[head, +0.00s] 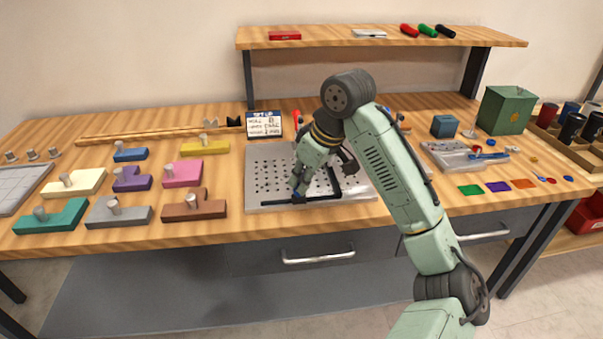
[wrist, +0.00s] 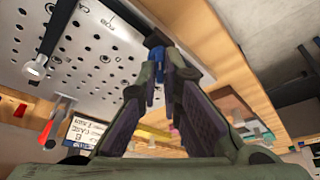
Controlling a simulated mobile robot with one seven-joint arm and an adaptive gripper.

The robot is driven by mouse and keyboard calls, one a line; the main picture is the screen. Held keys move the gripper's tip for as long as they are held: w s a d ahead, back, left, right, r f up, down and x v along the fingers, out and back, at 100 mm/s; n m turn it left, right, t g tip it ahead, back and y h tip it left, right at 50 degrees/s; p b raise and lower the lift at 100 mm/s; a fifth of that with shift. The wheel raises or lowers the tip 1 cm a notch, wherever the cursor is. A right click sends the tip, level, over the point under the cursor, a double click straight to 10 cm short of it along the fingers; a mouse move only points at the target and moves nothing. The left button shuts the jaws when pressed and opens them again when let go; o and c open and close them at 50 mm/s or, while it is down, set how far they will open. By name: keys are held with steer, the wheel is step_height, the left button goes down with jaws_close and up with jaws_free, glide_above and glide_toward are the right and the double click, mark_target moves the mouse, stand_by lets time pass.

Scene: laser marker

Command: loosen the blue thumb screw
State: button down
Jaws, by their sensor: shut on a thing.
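The blue thumb screw (wrist: 156,56) shows between my fingertips in the wrist view, mostly hidden by them. My gripper (wrist: 158,72) is shut on it, its two dark-padded fingers converging there. In the head view my gripper (head: 298,193) points down at the front part of the perforated metal plate (head: 262,158), by the black bar (head: 276,201) along the plate's front. The screw itself is hidden behind my gripper in that view. The plate also shows in the wrist view (wrist: 100,45), with a dark bar ending in a silver knob (wrist: 36,68).
Coloured blocks with silver knobs, such as a brown one (head: 192,206), stand left of the plate. A small sign (head: 264,125) stands behind it. A grey tray (head: 455,157), a blue cube (head: 444,126) and a green box (head: 505,110) are at right. A shelf (head: 330,39) spans the back.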

steer(key=n+g, duration=0.1)
steer(key=n, duration=0.1)
steer(key=n+p, duration=0.1)
steer(key=n, duration=0.1)
steer(key=shift+w+d+n+g+y, duration=0.1)
steer(key=shift+w+n+g+y, duration=0.1)
steer(key=shift+n+g+y, duration=0.15)
steer(key=n+g, duration=0.1)
steer(key=n, duration=0.3)
steer(key=shift+w+g, duration=0.15)
steer(key=shift+g, duration=0.2)
steer(key=c, duration=1.8)
jaws_free()
steer(key=shift+o, duration=0.2)
steer(key=v, duration=1.2)
steer(key=shift+w, duration=0.1)
